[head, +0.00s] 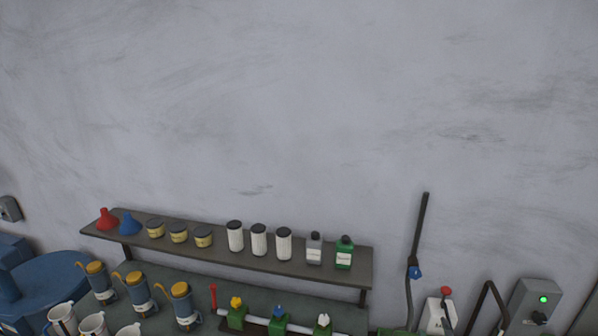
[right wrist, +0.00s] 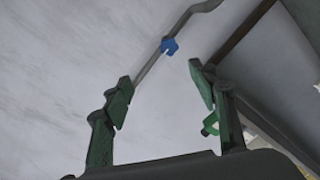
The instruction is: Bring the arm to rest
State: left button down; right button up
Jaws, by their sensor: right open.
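My right gripper (right wrist: 160,75) shows in the right wrist view with its two green fingers spread wide apart. The space between the fingertips is empty, and nothing is held. Behind it are a pale wall and a grey pipe with a blue valve handle (right wrist: 169,46). A small green item (right wrist: 211,124) shows beside the right finger, partly hidden by it. In the head view I cannot clearly make out the right gripper. My left gripper shows in neither view.
In the head view a wall shelf (head: 290,268) holds funnels, yellow tins, white canisters and two bottles. Below it are orange-lidded jugs (head: 135,290), white mugs (head: 92,324) and green valves (head: 278,324). A control box (head: 535,306) with a green light stands at right. The wall above is bare.

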jog(key=s+d+f+m+g, duration=0.2)
jog(key=s+f+m+g, duration=0.5)
jog(key=s+f, duration=1)
jog(key=s+a+f+g+y, duration=0.2)
jog(key=s+a+f+g, duration=0.15)
jog(key=s, duration=0.65)
jog(key=s+a+f+g+y, duration=0.1)
jog(key=s+a+f+g, duration=0.2)
jog(key=s, duration=0.7)
notch_tip(320, 180, down, 36)
jog(key=a+r+g+b, duration=0.1)
jog(key=a+g+b, duration=0.1)
jog(key=b, duration=0.5)
jog(key=s+f+b, duration=0.3)
jog(key=s+f, duration=0.7)
jog(key=f, duration=0.2)
jog(key=s+f+g+b, duration=0.1)
jog(key=s+f+b, duration=0.2)
jog(key=s+f, duration=0.7)
notch_tip(320, 180, down, 3)
jog(key=shift+s+f+n+y+b, duration=0.2)
jog(key=shift+n+y+b, duration=0.1)
jog(key=shift+n+y, duration=0.1)
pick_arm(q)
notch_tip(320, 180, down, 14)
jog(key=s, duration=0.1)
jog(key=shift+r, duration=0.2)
pick_arm(e)
jog(key=shift+s, duration=0.2)
jog(key=shift+c, duration=0.3)
